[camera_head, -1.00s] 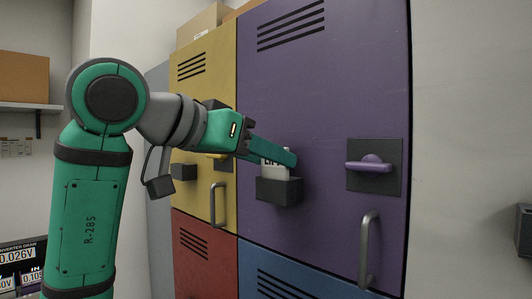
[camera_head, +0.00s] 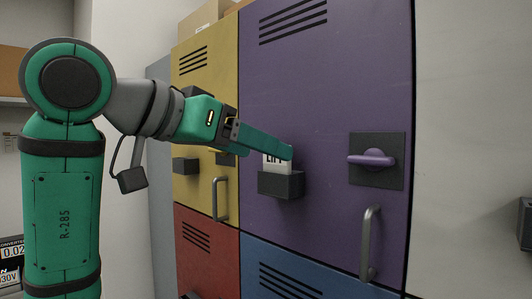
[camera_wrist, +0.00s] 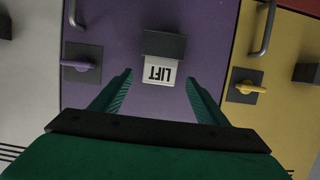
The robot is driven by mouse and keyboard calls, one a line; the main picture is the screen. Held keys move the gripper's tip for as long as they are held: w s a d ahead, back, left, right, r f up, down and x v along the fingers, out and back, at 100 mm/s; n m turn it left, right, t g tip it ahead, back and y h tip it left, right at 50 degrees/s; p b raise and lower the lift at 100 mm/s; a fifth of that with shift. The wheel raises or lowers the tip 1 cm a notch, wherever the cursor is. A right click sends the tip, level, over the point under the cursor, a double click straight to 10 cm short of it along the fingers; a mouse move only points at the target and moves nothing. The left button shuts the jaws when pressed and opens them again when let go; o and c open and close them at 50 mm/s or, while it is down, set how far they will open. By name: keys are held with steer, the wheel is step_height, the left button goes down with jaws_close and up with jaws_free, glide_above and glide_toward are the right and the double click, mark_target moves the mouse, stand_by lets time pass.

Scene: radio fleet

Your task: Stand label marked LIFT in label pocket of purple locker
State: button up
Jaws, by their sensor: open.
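The white label marked LIFT (camera_head: 275,163) stands upright in the dark label pocket (camera_head: 281,185) on the purple locker door (camera_head: 320,90). Its lower part is hidden inside the pocket. In the wrist view the label (camera_wrist: 159,71) shows upside down, with its end in the pocket (camera_wrist: 164,45). My gripper (camera_head: 288,152) is in front of the label and partly covers its top in the head view. In the wrist view my gripper (camera_wrist: 159,75) is open, its green fingers apart on either side of the label, with gaps to it.
A purple latch knob (camera_head: 371,158) and a grey bar handle (camera_head: 370,245) stick out of the purple door at right. The yellow locker (camera_head: 207,80) is at left, with red (camera_head: 203,255) and blue (camera_head: 290,275) lockers below. A cardboard box (camera_head: 204,20) sits on top.

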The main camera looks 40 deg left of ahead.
steer(key=v, duration=0.7)
steer(key=shift+s, duration=0.15)
steer(key=shift+r, duration=0.1)
stand_by(0.3)
